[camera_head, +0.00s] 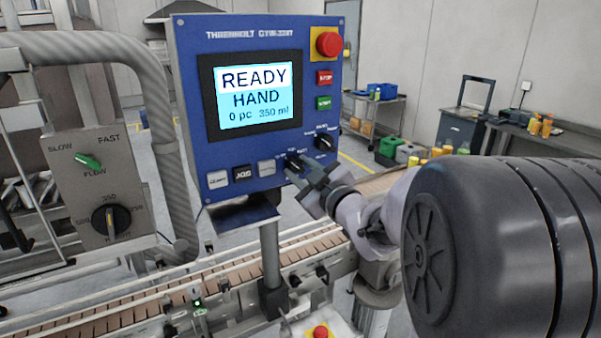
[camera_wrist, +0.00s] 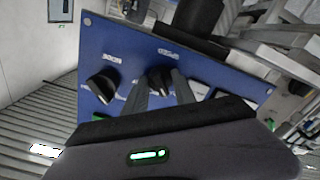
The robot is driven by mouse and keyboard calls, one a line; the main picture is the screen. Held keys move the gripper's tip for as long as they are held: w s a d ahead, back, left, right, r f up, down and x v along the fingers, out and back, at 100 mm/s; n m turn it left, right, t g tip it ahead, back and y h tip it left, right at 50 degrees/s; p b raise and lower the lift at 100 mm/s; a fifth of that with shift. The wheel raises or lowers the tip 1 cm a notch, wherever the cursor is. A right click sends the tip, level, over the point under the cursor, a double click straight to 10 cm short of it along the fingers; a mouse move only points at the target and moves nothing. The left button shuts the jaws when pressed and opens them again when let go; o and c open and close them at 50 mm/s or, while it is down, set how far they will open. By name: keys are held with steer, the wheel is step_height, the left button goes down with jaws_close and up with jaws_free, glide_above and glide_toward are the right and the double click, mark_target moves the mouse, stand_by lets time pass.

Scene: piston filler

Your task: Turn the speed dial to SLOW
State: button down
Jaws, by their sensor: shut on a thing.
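The blue control panel (camera_head: 185,105) carries two black dials at its lower right. The left one, the speed dial (camera_head: 292,161), is mostly covered by my gripper (camera_head: 304,175). In the wrist view, my gripper (camera_wrist: 163,92) has its two fingers on either side of this dial (camera_wrist: 158,76), shut on it. The upside-down label above it looks like SPEED, but is blurred. Its position words are too small or hidden, so I cannot tell its setting. The other black dial (camera_head: 324,142) sits up and to the right, free; it shows in the wrist view too (camera_wrist: 102,87).
The panel has a lit screen (camera_head: 253,92) reading READY, HAND, a red emergency button (camera_head: 329,44) and several push buttons below the screen. A grey box (camera_head: 75,205) at left has a green FLOW knob (camera_head: 88,162) marked SLOW and FAST. A conveyor (camera_head: 150,312) runs below.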

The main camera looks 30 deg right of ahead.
steer(key=c, duration=1)
jaws_free()
steer(key=s, duration=1.7)
steer(key=shift+s+d+b, duration=0.2)
steer(key=shift+d+b, duration=0.05)
steer(key=shift+b, duration=0.15)
